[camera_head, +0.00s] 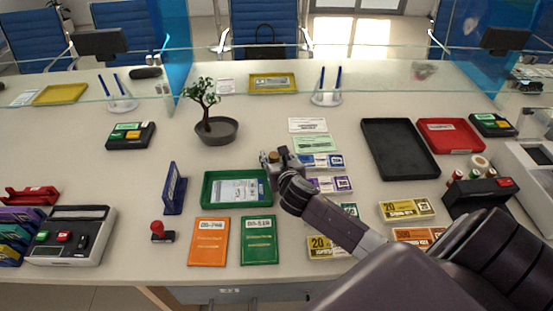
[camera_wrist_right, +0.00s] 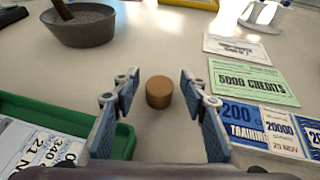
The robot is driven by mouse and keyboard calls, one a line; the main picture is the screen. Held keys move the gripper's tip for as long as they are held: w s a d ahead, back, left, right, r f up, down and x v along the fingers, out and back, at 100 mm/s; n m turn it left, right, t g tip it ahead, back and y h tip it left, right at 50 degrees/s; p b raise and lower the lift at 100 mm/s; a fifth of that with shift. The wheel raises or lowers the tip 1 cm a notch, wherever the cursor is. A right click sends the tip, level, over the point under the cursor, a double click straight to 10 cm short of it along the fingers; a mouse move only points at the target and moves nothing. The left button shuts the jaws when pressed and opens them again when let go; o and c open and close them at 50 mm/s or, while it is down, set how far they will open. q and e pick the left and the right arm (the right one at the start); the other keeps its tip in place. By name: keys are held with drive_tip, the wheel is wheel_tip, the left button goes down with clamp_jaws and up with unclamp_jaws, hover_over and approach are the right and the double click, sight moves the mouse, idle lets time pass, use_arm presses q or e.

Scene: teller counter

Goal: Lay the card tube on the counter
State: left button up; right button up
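The card tube (camera_wrist_right: 159,92) is a short brown cylinder standing upright on the counter (camera_wrist_right: 160,45) in the right wrist view. In the head view its tan top (camera_head: 273,155) shows just beside the green tray. My right gripper (camera_head: 275,160) is at the tube, coming from the front right. In the right wrist view its two fingers (camera_wrist_right: 160,88) are spread, one on each side of the tube, with a visible gap on both sides. The tube's lower part is partly hidden in the head view. My left gripper is not in view.
A green tray (camera_head: 210,203) with papers lies close to the left of the tube. A potted bonsai (camera_head: 216,137) stands behind it. Note bundles (camera_head: 322,161) and paper slips lie to the right. A black tray (camera_head: 372,126) is farther right. The counter behind the tube is clear.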

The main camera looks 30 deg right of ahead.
drive_tip(key=v, duration=1.2)
